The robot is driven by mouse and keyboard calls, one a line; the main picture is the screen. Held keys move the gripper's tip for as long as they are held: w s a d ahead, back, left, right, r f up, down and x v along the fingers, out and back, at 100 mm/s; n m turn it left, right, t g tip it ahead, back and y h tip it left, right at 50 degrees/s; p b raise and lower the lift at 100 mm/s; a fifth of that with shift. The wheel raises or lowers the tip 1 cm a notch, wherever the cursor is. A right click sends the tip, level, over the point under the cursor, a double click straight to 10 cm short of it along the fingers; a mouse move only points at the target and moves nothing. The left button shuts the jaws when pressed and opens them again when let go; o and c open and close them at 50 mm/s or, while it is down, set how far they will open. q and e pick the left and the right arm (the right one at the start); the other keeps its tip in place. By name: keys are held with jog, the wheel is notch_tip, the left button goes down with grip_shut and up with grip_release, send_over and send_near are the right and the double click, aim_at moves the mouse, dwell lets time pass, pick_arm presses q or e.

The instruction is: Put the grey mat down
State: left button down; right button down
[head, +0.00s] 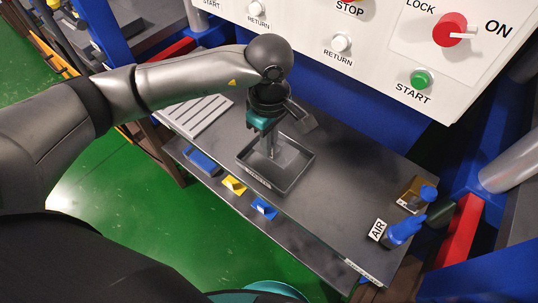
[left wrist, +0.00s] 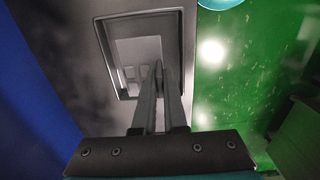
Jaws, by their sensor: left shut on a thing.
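The fingers are shut on the grey mat. The mat's outline is hard to tell from the grey tray. In the left wrist view the shut fingers (left wrist: 158,70) reach over the near part of the tray (left wrist: 104,45). A paler grey surface with small squares shows inside the tray; I cannot tell whether the mat touches it. My right gripper is not in view.
A ribbed grey panel (head: 200,115) lies on the bench to the left. A small tilted grey piece (head: 302,117) is right behind the gripper. Blue and yellow bins (head: 233,185) sit below the front edge. A blue-handled AIR fitting (head: 405,228) is at the right. The bench between is clear.

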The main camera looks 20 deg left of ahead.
pick_arm(q)
jog(key=shift+f, duration=2.3)
jog(key=shift+b, duration=0.3)
jog(key=shift+f, duration=0.2)
jog(key=c, duration=1)
grip_release()
jog(key=shift+r, duration=0.1)
jog(key=shift+r, duration=0.2)
notch_tip(320, 180, up, 12)
jog(key=shift+f+p, duration=0.1)
jog(key=shift+p, duration=0.55)
